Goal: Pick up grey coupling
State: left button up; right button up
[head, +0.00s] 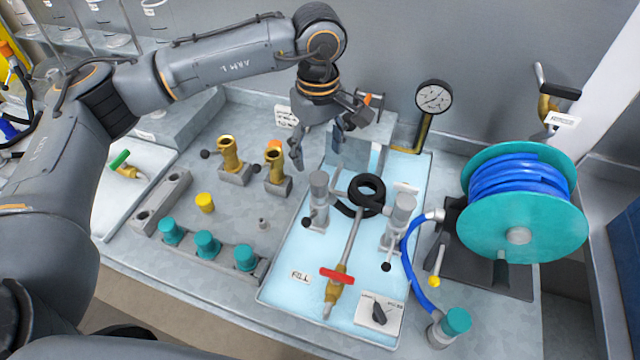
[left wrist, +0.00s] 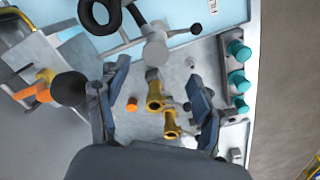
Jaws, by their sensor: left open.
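Two grey cylindrical fittings with black-ball levers stand upright on the light blue tray, a left one (head: 319,186) and a right one (head: 403,208). A small grey piece (head: 263,223) stands on the bench left of the tray. I cannot tell which of these is the grey coupling. My left gripper (head: 325,145) is open and empty, above and behind the left grey fitting. In the left wrist view, its open fingers (left wrist: 157,82) frame two brass fittings (left wrist: 154,98), with the left grey fitting (left wrist: 157,50) beyond them. My right gripper is out of view.
Several teal couplings (head: 206,243) sit in a front rack, with a yellow one (head: 204,202) behind. Two brass valves (head: 228,158) stand left of the tray. A pressure gauge (head: 433,98) and blue hose reel (head: 520,205) stand right. A black ring (head: 367,192) lies between the grey fittings.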

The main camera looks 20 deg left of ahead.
aim_at(319, 176)
pick_arm(q)
notch_tip(319, 176, down, 4)
jog(key=shift+w+a+f+p, duration=0.15)
jog(key=shift+f+p, duration=0.1)
jog(key=shift+p, duration=0.25)
jog(key=shift+f+p, duration=0.2)
jog(key=shift+p, duration=0.1)
jog(key=f+p, duration=0.1)
jog(key=f, duration=0.2)
jog(key=f+p, duration=0.1)
jog(key=shift+w+f+p, duration=0.2)
jog(key=shift+w+p, duration=0.1)
jog(key=shift+w, duration=0.05)
jog(key=shift+f, duration=0.25)
jog(key=c, duration=1.4)
jog(key=shift+r, duration=0.1)
grip_shut()
